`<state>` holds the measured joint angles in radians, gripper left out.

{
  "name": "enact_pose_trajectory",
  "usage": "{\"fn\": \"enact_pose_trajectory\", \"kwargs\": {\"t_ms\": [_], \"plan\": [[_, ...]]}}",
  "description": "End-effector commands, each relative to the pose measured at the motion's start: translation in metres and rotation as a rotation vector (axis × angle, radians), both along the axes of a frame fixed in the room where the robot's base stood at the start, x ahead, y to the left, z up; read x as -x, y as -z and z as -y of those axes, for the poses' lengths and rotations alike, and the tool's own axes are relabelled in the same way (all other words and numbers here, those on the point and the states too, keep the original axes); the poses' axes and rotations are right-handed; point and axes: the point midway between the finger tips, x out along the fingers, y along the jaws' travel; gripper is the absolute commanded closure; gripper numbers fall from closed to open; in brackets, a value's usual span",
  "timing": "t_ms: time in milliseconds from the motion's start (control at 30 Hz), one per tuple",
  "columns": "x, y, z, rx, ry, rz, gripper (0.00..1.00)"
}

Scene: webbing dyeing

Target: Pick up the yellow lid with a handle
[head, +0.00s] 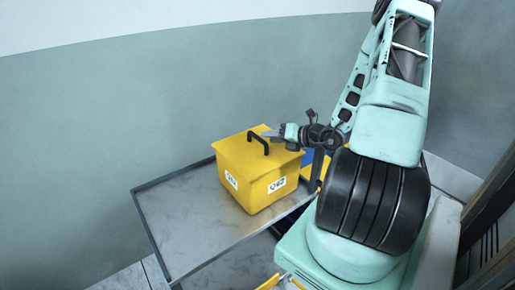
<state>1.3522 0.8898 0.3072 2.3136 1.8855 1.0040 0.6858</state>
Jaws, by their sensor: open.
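The yellow lid (236,150) sits flat on top of a yellow box with white labels (240,190). A black arched handle (258,140) stands up from the middle of the lid. My gripper (268,133) is over the right part of the lid, reaching in from the right with its fingertips close beside the handle. It is open. I cannot tell whether the fingers are around the handle or only next to it, or whether they touch it. My arm hides what is behind it at the right.
The box stands on a grey metal table (180,220) with a raised dark rim. The table's left part is bare. A plain wall (110,130) rises behind it. Another yellow thing (316,172) and something blue (308,157) show partly behind my gripper at the right.

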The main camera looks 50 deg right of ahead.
Motion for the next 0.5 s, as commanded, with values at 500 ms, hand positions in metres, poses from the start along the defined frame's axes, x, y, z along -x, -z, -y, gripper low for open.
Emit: {"fn": "enact_pose_trajectory", "kwargs": {"t_ms": [500], "plan": [[-0.051,0.020,-0.007,0.000,-0.002,0.000,0.59]]}}
